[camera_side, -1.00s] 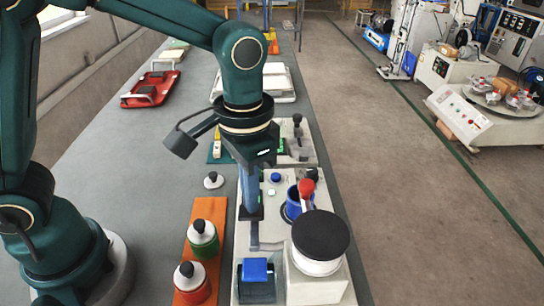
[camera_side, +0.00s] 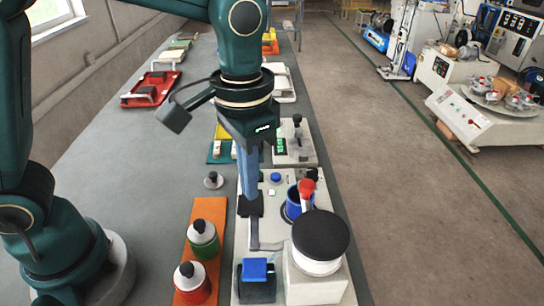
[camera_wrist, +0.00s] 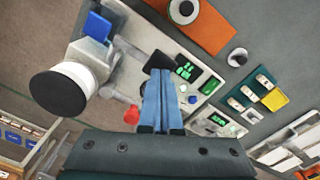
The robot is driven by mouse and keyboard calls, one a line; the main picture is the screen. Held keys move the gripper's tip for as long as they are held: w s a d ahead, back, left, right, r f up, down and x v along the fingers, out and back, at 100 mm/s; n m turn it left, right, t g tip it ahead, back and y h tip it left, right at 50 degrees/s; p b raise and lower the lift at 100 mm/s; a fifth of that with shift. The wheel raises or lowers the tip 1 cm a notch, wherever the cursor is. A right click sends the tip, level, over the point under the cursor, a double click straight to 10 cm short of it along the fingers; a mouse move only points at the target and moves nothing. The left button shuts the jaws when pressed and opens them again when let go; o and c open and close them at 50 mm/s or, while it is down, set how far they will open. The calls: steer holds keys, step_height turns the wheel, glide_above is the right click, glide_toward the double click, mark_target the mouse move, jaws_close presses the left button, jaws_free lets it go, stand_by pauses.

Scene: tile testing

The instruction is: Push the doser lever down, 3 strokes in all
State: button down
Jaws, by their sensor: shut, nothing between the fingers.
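The lever with a red ball knob (camera_side: 306,187) stands beside a blue cup-shaped part (camera_side: 293,207) on the pale machine; I take it for the doser lever. The knob also shows in the wrist view (camera_wrist: 132,115), left of my fingers. My gripper (camera_side: 249,208) is shut and empty, its blue fingers pointing down left of the knob in the side view. They look apart from the knob. In the wrist view my gripper (camera_wrist: 158,74) covers part of the machine, and the blue part is largely hidden.
A black disc (camera_side: 320,235) on a white stand and a blue block (camera_side: 257,268) are at the near end. An orange mat (camera_side: 206,238) with green and red bottles lies left. A red tray (camera_side: 150,88) is farther back. Bare grey table lies on the left.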

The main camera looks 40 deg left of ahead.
steer(key=shift+f, duration=1.75)
steer(key=shift+r, duration=1.75)
steer(key=shift+r, duration=2.5)
